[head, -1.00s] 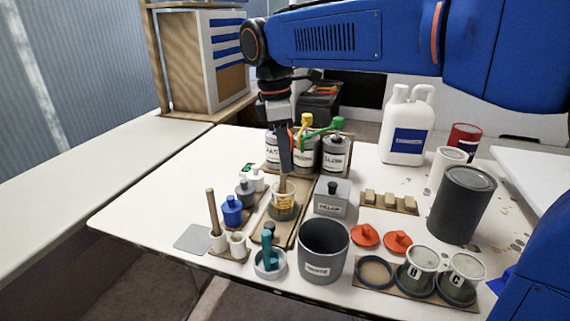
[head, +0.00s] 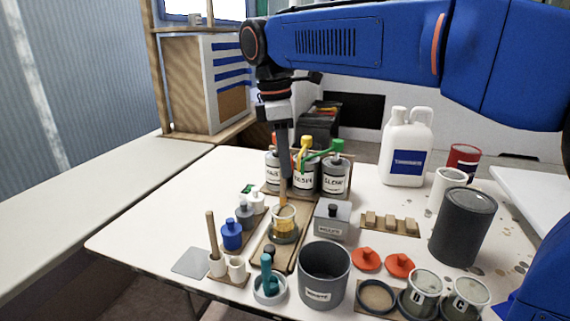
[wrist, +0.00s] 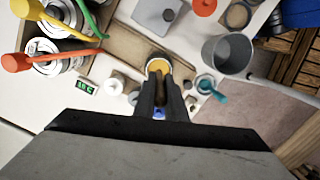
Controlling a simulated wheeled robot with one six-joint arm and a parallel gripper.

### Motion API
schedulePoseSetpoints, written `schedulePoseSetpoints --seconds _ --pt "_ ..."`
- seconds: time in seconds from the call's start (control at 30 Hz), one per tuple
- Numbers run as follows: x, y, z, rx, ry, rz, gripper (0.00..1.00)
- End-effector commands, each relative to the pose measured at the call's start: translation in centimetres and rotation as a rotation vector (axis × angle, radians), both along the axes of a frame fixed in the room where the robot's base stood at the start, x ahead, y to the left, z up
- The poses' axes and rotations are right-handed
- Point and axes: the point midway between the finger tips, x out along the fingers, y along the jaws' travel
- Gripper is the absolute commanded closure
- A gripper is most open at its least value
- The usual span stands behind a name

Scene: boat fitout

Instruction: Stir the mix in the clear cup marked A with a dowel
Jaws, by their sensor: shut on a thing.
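The clear cup (head: 285,229) holds an amber mix and stands in a dark ring on a wooden board; I cannot read a letter on it. My gripper (head: 284,176) is above the cup, pointing down, shut on a wooden dowel (head: 283,192). The dowel hangs upright over the cup, its lower end at or inside the cup's mouth; the exact depth cannot be told. In the wrist view the cup (wrist: 158,64) shows just beyond my gripper (wrist: 158,72), with the amber mix visible inside. Another dowel (head: 211,232) stands in a small white holder at the left.
Labelled pump cans (head: 304,176) stand close behind the cup. A grey bin (head: 324,278) is in front, with a teal-handled item (head: 267,278) beside it. A grey box (head: 331,221) is at the right, a blue bottle (head: 232,235) at the left. Cups C (head: 466,296) and D stand front right.

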Motion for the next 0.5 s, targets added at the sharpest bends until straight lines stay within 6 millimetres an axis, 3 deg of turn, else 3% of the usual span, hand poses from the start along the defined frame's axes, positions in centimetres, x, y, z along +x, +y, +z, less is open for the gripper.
schedulePoseSetpoints --seconds 0.5 --pt "0.02 0.02 0.53 0.0 -0.001 0.0 1.0"
